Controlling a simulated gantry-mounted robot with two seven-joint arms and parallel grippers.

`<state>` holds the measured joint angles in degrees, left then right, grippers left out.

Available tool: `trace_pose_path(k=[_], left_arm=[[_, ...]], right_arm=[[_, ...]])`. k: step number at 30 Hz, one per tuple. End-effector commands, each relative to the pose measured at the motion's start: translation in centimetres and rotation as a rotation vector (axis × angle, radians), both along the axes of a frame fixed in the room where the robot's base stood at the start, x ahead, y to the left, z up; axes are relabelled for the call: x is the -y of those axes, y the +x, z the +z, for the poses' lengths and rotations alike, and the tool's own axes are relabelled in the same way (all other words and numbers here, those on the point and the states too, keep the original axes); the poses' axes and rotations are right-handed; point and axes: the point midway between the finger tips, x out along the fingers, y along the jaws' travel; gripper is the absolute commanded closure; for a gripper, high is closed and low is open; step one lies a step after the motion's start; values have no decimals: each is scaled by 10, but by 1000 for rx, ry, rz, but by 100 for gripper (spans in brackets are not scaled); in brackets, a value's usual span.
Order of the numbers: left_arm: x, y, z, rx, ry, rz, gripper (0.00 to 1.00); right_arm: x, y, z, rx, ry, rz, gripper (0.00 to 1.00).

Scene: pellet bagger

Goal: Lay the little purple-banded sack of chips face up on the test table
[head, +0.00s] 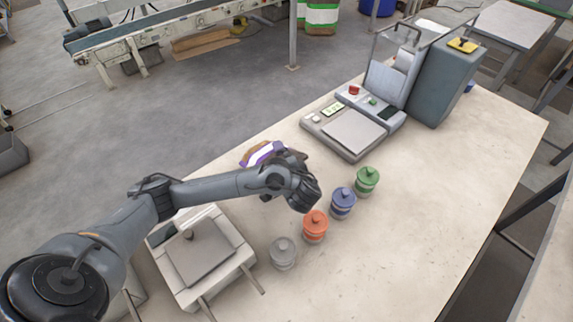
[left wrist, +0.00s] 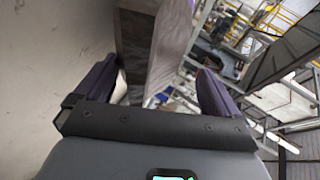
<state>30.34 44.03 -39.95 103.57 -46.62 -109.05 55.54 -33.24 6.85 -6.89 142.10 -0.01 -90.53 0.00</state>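The little purple-banded sack (head: 262,153), white and brown with a purple band, lies near the far edge of the pale worktable (head: 420,240). It is partly hidden behind my left gripper (head: 300,182), which is over the table beside it in the head view. I cannot tell whether they touch. Which surface is the test table is not clear from the frames. My right gripper is not in view.
Grey, orange, blue and green lidded jars (head: 315,226) stand in a row right of the gripper. A scale (head: 355,135) and a tall grey machine (head: 440,85) stand behind. A flat-plated device (head: 240,262) is at lower left. The right side of the table is clear.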

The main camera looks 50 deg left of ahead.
Motion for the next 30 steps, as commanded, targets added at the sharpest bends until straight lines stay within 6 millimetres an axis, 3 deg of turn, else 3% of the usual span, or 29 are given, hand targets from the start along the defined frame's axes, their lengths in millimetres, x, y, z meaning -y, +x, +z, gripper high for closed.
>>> trace_pose_path(k=[7, 15, 24, 30], left_arm=[[23, -11, 14, 3, -4, -2, 5], [54, -27, 39, 3, 2, -2, 5], [74, -38, 46, 0, 0, 0, 5], [82, -42, 47, 0, 0, 0, 5]], right_arm=[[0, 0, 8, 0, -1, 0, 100], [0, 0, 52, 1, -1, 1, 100], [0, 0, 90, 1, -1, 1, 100], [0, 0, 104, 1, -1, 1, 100]])
